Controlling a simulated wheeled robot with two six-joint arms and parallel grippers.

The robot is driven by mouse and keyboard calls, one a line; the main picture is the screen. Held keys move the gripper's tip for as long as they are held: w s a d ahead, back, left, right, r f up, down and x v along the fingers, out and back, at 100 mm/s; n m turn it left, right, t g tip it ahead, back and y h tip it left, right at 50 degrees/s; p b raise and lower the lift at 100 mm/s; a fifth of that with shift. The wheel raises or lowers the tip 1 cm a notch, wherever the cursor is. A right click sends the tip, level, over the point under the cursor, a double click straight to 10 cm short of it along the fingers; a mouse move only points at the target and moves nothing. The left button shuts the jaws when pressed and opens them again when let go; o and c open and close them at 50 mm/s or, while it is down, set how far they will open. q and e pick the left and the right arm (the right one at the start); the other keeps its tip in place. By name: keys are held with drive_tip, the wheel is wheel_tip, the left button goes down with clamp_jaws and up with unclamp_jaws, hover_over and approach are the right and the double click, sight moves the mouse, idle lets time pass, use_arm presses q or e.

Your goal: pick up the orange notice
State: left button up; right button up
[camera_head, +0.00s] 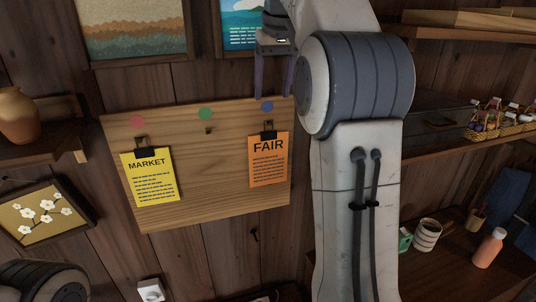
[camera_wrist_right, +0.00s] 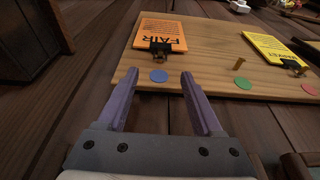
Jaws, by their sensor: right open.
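The orange notice (camera_head: 268,166), headed FAIR, hangs from a black clip (camera_head: 268,134) on the right part of a wooden board (camera_head: 215,170). In the right wrist view the orange notice (camera_wrist_right: 163,30) appears upside down beyond the fingers, with its black clip (camera_wrist_right: 160,48) at the near edge. My right gripper (camera_head: 273,88) is open and empty, above the clip and near the board's top edge. Its purple fingers (camera_wrist_right: 160,76) stand either side of the blue dot (camera_wrist_right: 159,76) in the wrist view. My left gripper is not in view.
A yellow MARKET notice (camera_head: 150,176) hangs on the board's left part. An empty peg (camera_wrist_right: 239,64) sticks out between the notices. Framed pictures (camera_head: 132,28) hang above. Shelves at right hold baskets (camera_head: 508,123), a mug (camera_head: 427,235) and a bottle (camera_head: 488,248).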

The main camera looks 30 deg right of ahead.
sight(269, 120)
drive_tip(key=x, duration=0.2)
drive_tip(key=shift+w+f, duration=0.1)
drive_tip(key=shift+f, duration=0.3)
drive_tip(key=p+x, duration=0.2)
drive_tip(key=x, duration=0.2)
drive_tip(key=shift+w+f, duration=0.15)
drive_tip(key=shift+f, duration=0.1)
drive_tip(key=shift+w+f, duration=0.15)
drive_tip(key=shift+f, duration=0.2)
clamp_jaws()
